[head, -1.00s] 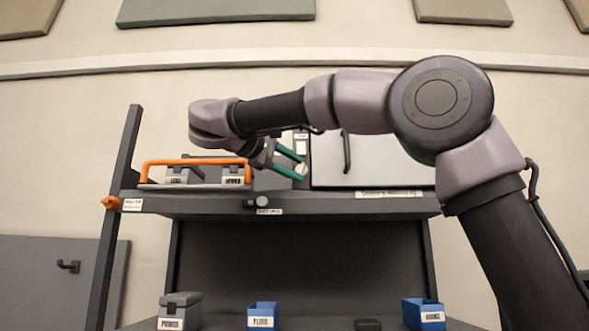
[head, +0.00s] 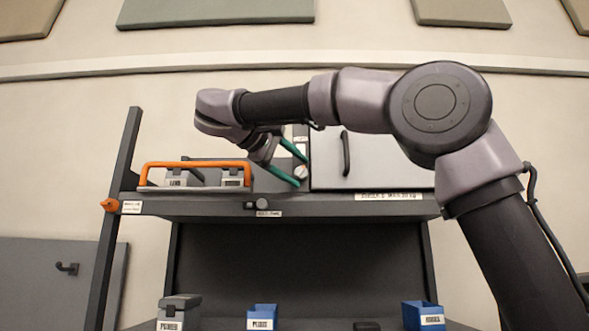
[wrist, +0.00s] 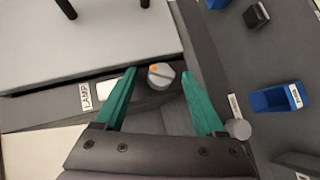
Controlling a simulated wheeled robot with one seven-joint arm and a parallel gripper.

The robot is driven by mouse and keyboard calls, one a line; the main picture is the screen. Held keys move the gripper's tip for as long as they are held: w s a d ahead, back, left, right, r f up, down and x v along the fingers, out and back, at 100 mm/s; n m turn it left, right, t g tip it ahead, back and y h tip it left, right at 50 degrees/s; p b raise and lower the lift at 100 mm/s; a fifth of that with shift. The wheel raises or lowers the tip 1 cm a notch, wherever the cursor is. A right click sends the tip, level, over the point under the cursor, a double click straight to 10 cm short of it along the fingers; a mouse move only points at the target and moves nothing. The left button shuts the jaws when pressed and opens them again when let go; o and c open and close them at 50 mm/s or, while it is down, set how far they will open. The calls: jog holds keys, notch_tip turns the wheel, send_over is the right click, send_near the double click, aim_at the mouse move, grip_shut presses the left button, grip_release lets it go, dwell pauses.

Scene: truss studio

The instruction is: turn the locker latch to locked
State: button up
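A round grey knob with an orange mark (wrist: 160,76) sits on the dark panel beside the pale locker door (wrist: 80,45); I take it to be the latch. In the head view the knob (head: 301,172) shows between my fingertips, left of the locker door (head: 375,160) with its dark bar handle. My gripper (wrist: 160,73) is open, with teal fingers on either side of the knob. I see no clear contact. In the head view my gripper (head: 301,173) slants down to the right. The knob's locked mark is not readable.
An orange-handled caddy (head: 195,165) stands left of my gripper on the shelf. A grey knob (head: 262,203) is on the shelf's front edge; an orange knob (head: 110,205) is on the left post. Blue bins (head: 262,316) and a grey lidded box (head: 179,311) stand below.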

jog(key=v, duration=1)
jog(key=shift+s+a, duration=0.25)
jog(key=shift+s, duration=0.05)
